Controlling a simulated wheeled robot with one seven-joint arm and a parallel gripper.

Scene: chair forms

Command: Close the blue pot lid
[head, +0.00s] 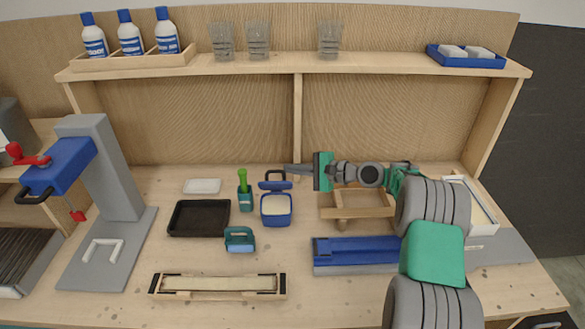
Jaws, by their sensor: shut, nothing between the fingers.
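The blue pot (277,219) stands in the middle of the bench, open at the top with pale contents showing. Its blue lid (275,185) is raised at the back rim, with a dark handle loop on it. My gripper (288,168) points left from the right, with its fingers shut and nothing seen between them. The fingertips are close to the right side of the lid handle. I cannot tell whether they touch it.
A green-handled brush in a teal holder (245,201) stands just left of the pot. A black tray (174,218), teal tool (239,238) and wooden form (218,285) lie nearby. A wooden frame (327,211) and blue block (350,250) are to the right. A shelf (200,65) runs above.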

